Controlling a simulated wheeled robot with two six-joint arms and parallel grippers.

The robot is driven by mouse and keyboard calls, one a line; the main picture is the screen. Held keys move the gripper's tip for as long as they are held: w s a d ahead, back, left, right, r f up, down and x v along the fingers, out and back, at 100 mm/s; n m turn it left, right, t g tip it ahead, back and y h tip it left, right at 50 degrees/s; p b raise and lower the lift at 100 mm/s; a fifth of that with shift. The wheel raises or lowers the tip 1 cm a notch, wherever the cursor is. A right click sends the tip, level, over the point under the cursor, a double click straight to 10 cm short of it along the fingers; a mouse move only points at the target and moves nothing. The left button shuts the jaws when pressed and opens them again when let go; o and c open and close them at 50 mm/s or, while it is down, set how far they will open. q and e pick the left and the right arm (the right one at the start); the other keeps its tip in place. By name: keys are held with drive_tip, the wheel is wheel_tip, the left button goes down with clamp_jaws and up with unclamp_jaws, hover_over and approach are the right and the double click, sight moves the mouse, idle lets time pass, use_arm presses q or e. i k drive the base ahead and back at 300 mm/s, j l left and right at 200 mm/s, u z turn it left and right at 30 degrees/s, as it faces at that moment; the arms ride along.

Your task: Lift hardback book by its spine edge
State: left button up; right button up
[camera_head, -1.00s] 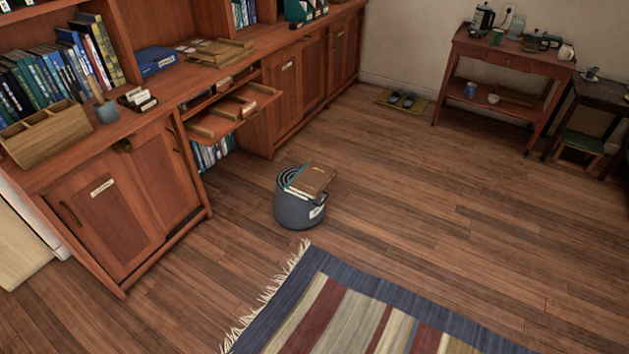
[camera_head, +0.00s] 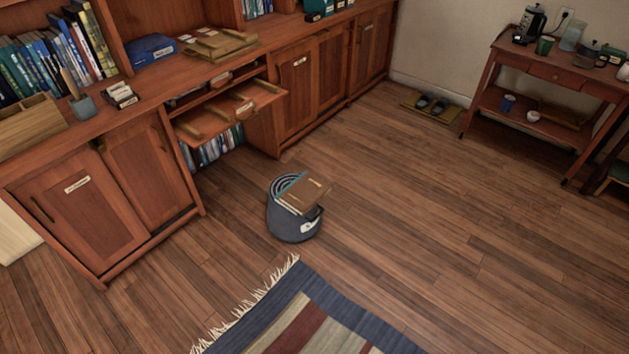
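A brown hardback book (camera_head: 306,193) lies on top of a round dark grey stool or bin (camera_head: 293,224) that stands on the wooden floor. A teal edge shows along the book's left side, with pale page edges or another book under it. The book sticks out past the right side of the round top. A white label is on the front of the bin. More books (camera_head: 75,50) stand in a row on the shelf at the upper left. Neither of my grippers is in view.
A long wooden cabinet (camera_head: 125,205) runs along the left and back, with a pulled-out shelf (camera_head: 232,112) jutting over the floor. A striped fringed rug (camera_head: 325,310) lies in front. A red trolley table (camera_head: 545,72) stands at the upper right. The floor around the bin is clear.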

sight(312, 187)
drive_tip(key=i+l, duration=0.15)
drive_tip(key=l, duration=0.2)
drive_tip(key=i+l+u, duration=0.15)
drive_tip(key=i+l, duration=0.2)
drive_tip(key=l, duration=0.3)
drive_tip(key=i+l+u, duration=0.15)
drive_tip(key=l, duration=0.2)
drive_tip(key=i+l, duration=0.15)
drive_tip(key=l, duration=0.25)
drive_tip(key=i+l+u, duration=0.1)
drive_tip(key=l, duration=0.25)
